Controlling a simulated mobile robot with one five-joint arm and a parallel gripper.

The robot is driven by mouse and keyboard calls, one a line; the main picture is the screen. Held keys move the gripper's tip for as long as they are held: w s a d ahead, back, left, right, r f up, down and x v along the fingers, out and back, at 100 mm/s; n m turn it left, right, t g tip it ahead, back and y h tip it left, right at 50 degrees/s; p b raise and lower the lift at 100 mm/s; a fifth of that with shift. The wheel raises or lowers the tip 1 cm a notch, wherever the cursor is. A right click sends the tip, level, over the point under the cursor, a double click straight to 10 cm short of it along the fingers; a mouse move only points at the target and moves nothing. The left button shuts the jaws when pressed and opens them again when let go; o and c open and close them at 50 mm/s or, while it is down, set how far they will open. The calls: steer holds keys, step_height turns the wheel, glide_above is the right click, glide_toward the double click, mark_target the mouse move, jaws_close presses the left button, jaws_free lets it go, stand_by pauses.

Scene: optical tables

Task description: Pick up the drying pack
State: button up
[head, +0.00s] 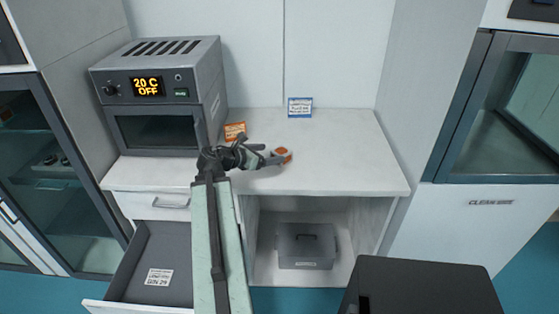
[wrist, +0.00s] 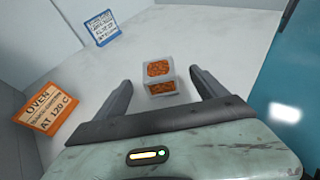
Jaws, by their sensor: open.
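The drying pack (head: 283,152) is a small pale container with orange beads, on the white worktop near its middle. In the wrist view the drying pack (wrist: 159,72) shows its orange-filled top and front face, between and slightly beyond my fingertips. My gripper (head: 268,153) is open and low over the worktop, reaching from the left toward the pack. In the wrist view my gripper (wrist: 161,80) has one finger on each side of the pack, with visible gaps. I cannot tell exactly how far the fingers reach along its sides.
An oven (head: 160,95) reading 20 C OFF stands at the left. An orange oven sign (head: 235,131) and a blue sign (head: 300,107) stand on the worktop. An open drawer (head: 150,262) is below left; a grey box (head: 306,246) sits on the shelf. The worktop's right side is clear.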

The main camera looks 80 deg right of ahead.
mark_target(280, 152)
steer(key=b+x, duration=0.2)
steer(key=x, duration=0.5)
steer(key=shift+d+f, duration=0.1)
steer(key=shift+d, duration=0.15)
steer(key=c, duration=1.7)
step_height(280, 152, up, 11)
steer(key=p, duration=1)
steer(key=shift+f, duration=0.2)
steer(key=shift+c, duration=0.2)
